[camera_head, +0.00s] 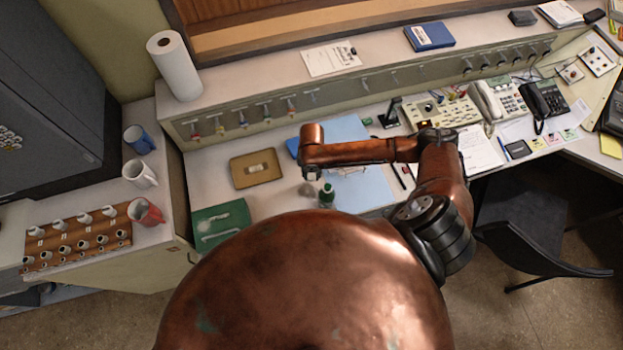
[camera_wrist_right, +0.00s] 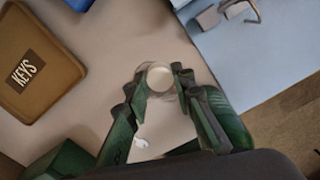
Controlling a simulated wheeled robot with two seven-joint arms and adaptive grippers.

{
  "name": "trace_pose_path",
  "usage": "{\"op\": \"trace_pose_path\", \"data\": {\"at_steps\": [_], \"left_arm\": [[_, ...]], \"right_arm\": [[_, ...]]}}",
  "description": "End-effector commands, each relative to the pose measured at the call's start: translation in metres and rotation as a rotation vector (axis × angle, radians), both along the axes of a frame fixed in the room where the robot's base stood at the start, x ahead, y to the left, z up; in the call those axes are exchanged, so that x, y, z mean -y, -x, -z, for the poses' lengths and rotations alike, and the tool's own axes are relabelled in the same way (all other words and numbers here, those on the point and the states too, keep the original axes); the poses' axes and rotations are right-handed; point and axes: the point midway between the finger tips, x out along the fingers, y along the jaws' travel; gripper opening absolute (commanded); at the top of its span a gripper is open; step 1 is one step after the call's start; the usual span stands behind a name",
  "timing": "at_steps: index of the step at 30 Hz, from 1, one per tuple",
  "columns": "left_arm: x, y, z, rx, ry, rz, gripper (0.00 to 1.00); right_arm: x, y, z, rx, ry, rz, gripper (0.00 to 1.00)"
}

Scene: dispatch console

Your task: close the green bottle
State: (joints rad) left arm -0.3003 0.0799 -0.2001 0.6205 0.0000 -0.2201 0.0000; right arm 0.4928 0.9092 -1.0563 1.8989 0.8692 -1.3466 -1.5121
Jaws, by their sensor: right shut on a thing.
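The green bottle (camera_head: 327,195) stands on the desk in front of the blue sheet. In the right wrist view a dark green rounded form, likely the bottle (camera_wrist_right: 232,118), shows partly hidden behind the right-hand finger. My right gripper (camera_wrist_right: 160,88) is shut on a small round translucent stopper (camera_wrist_right: 159,76) with a pale disc in its middle. In the head view the stopper is a greyish blur (camera_head: 307,189) just left of the bottle, apart from its neck. My right arm covers part of the desk behind. My left gripper is not in view.
A tan tray marked KEYS (camera_head: 256,169) lies left of the bottle, with a green tray (camera_head: 222,225) nearer. A blue sheet (camera_head: 362,188) lies behind and right. Phones (camera_head: 543,97) and a keypad console (camera_head: 440,110) stand further right. A paper roll (camera_head: 175,66) stands at back left.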

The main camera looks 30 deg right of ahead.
Motion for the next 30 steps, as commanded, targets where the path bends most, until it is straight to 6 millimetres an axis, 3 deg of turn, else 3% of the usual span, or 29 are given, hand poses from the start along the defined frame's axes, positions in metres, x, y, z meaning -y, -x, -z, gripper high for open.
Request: {"op": "trace_pose_path", "data": {"at_steps": [3, 9, 24, 30], "left_arm": [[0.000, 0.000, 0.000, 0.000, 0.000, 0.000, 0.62], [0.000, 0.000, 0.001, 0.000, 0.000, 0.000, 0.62], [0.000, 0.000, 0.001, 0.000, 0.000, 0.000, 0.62], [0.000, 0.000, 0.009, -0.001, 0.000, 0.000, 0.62]], "right_arm": [[0.001, -0.001, -0.024, 0.004, 0.000, -0.001, 0.15], [0.000, 0.000, -0.047, 0.001, 0.001, 0.001, 0.15], [0.000, -0.001, -0.052, 0.001, 0.001, 0.011, 0.15], [-0.006, -0.015, -0.066, 0.005, -0.005, 0.220, 0.15]]}}
